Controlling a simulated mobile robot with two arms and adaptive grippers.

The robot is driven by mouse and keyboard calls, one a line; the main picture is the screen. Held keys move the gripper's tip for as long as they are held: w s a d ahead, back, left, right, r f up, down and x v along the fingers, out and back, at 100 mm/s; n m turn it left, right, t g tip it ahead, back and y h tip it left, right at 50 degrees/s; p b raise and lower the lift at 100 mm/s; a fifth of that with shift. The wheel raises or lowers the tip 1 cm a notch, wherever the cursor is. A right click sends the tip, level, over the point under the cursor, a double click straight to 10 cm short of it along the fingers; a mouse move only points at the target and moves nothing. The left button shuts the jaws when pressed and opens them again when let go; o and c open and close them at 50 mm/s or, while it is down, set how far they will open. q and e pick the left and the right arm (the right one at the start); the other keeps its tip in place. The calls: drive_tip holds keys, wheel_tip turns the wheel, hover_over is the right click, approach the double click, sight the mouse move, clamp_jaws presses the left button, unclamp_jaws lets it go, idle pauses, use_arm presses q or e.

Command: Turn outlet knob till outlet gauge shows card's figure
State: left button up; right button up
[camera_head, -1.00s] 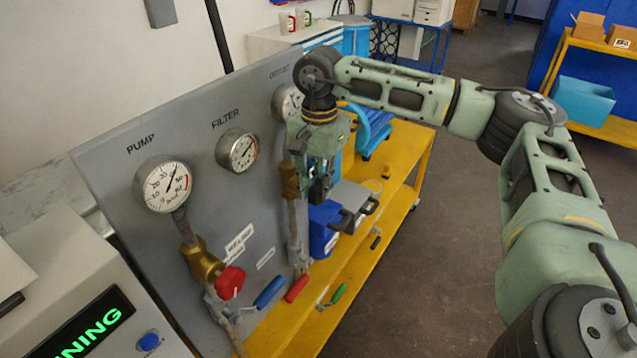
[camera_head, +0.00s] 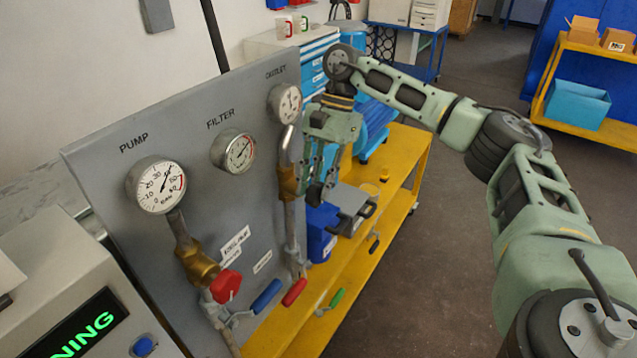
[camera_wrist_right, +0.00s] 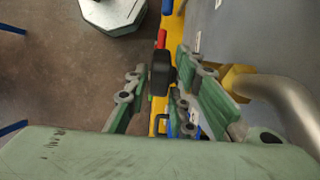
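The outlet gauge (camera_head: 286,103) is at the panel's far right in the head view, its face unobstructed but too small to read. Below it a brass outlet valve body (camera_head: 288,183) sits on the pipe; brass also shows in the right wrist view (camera_wrist_right: 234,77). My right gripper (camera_head: 322,192) is just right of this valve, pointing down. In the wrist view its fingers stand apart, either side of a dark block (camera_wrist_right: 161,72) that may be the outlet knob; I cannot tell whether they touch it. My left gripper is out of view. I cannot make out the card.
The panel (camera_head: 205,195) also carries the pump gauge (camera_head: 156,185), the filter gauge (camera_head: 233,151) and a red knob (camera_head: 226,286). Blue (camera_head: 266,297), red (camera_head: 294,292) and green (camera_head: 337,298) handles stick out low down. A yellow cart (camera_head: 408,165) stands behind my gripper.

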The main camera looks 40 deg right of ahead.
idle(0.3)
drive_tip(key=v, duration=1.2)
